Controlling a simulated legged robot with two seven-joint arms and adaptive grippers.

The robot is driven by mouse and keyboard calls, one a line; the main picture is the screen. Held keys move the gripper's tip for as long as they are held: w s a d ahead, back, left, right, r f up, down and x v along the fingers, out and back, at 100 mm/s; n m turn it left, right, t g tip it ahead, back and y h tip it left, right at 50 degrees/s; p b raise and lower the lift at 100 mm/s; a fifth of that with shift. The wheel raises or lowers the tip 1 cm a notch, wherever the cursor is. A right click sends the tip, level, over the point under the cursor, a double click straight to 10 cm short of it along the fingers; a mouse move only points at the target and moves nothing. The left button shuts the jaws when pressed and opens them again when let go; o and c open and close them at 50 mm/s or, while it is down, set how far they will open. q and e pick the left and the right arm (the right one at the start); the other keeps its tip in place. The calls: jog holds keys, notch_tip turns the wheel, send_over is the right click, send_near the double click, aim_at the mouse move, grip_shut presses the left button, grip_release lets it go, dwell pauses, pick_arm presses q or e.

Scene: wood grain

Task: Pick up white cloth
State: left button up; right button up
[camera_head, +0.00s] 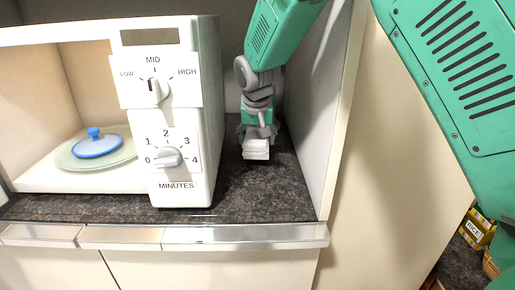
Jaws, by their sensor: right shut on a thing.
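The white cloth (256,150) is a small folded white piece at the tip of my right gripper (257,138). My right gripper is shut on it, just above the dark speckled counter (265,190), in the gap to the right of the microwave. I cannot tell whether the cloth touches the counter. The gripper covers the cloth's upper part. My left gripper is not in view.
A white microwave (208,110) with two dials stands close to the left, its inside open. A blue-lidded dish (96,146) sits on a glass plate (62,158) in it. A cream cabinet wall (325,120) bounds the gap on the right. A colorful box (475,229) is at far right.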

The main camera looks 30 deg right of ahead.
jog(key=s+a+b, duration=0.1)
jog(key=s+a, duration=0.2)
jog(key=s, duration=0.1)
jog(key=s+a+b, duration=0.1)
jog(key=s+a, duration=0.2)
jog(key=s, duration=0.2)
jog(key=s+a+b, duration=0.1)
jog(key=s+a, duration=0.1)
jog(key=s, duration=0.3)
jog(key=shift+a+b, duration=0.3)
jog(key=shift+a, duration=0.1)
jog(key=shift+s+a, duration=0.25)
jog(key=shift+a, duration=0.05)
jog(key=shift+r, duration=0.1)
jog(key=o, duration=0.4)
jog(key=shift+c, duration=1.4)
jog(key=shift+d, duration=0.1)
